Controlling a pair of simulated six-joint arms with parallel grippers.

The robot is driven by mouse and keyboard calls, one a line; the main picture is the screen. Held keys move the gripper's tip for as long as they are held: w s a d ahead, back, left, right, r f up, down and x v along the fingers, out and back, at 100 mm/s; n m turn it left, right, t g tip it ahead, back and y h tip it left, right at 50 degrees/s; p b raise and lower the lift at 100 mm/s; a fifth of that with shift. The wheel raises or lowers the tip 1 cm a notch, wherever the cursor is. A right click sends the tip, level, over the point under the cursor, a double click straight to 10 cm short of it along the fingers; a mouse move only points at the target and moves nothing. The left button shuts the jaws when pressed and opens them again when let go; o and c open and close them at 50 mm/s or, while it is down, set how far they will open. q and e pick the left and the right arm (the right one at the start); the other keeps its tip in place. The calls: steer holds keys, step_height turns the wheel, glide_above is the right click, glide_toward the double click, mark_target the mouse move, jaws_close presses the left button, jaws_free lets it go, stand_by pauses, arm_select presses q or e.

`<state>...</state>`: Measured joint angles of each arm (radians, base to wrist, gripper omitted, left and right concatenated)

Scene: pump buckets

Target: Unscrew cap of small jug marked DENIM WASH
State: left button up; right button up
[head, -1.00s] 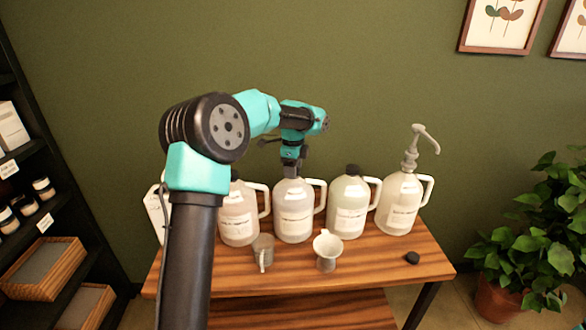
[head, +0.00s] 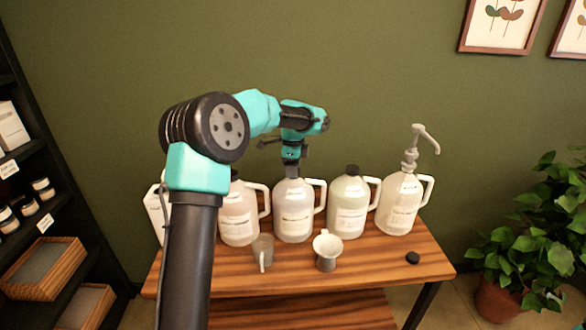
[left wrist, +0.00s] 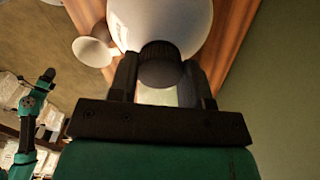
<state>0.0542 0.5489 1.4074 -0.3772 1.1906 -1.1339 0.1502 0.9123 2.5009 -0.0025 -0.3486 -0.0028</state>
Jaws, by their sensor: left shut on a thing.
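Several small white jugs stand in a row on the wooden table. My left gripper (head: 292,172) is above the middle jug (head: 293,212), fingers pointing down at its neck. In the left wrist view my left gripper (left wrist: 160,85) has its fingers on both sides of a dark ridged cap (left wrist: 160,65) and is shut on it. The cap sits at the mouth of the white jug (left wrist: 185,20). The jug labels are too small to read, so I cannot tell which is marked DENIM WASH. My right gripper does not show clearly.
A jug with a black cap (head: 348,208) stands close on the right, and a jug with a pump (head: 402,205) beyond it. A grey cup (head: 263,250), a funnel (head: 327,250) and a loose black cap (head: 412,258) are in front.

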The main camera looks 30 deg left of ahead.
arm_select(q)
steer(key=n, duration=0.6)
steer(key=shift+n, duration=0.3)
steer(key=n, duration=0.6)
steer(key=shift+r+n, duration=0.1)
steer(key=shift+n, duration=0.3)
steer(key=o, duration=1)
steer(key=m, duration=0.3)
steer(key=shift+m, duration=0.3)
steer(key=m, duration=0.3)
steer(key=shift+m, duration=0.4)
steer(key=m, duration=0.3)
steer(key=shift+m, duration=0.3)
steer(key=m, duration=0.4)
